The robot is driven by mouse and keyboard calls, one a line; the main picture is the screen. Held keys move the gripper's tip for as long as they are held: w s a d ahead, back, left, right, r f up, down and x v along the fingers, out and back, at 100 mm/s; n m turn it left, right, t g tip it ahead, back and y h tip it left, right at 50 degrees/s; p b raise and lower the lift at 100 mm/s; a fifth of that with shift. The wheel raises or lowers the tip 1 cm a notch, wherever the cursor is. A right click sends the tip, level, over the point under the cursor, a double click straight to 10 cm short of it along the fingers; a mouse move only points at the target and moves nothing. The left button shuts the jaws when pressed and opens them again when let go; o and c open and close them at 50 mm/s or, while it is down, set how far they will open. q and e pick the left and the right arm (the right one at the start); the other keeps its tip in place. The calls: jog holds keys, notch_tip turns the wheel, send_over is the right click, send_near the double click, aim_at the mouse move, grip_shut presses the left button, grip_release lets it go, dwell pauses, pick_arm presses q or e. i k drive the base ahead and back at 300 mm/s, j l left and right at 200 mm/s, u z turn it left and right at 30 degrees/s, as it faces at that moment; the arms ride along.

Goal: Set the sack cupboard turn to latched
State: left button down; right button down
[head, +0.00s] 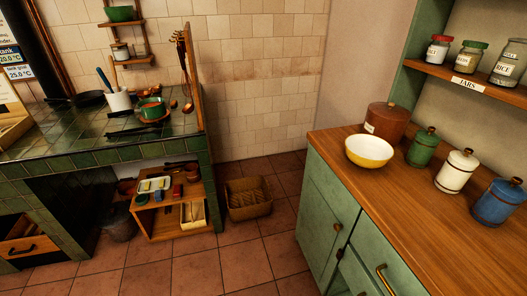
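A green cupboard with a wooden top (428,205) stands at the right. Its door (322,212) is on the left part of the front and looks closed or nearly so. A small brass knob (337,227) sits near the door's right edge. Neither of my grippers is in view.
A yellow and white bowl (369,152) and several canisters stand on the cupboard top. A drawer handle (385,279) juts out right of the door. A wicker basket (248,198) stands by the tiled hearth (60,135). The floor (236,262) before the cupboard is clear.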

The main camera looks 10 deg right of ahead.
aim_at(339, 254)
jog(key=z, duration=2.05)
jog(key=k+j+z, duration=0.1)
jog(key=j+z, duration=0.35)
jog(key=k+j+z, duration=0.15)
jog(key=z, duration=0.3)
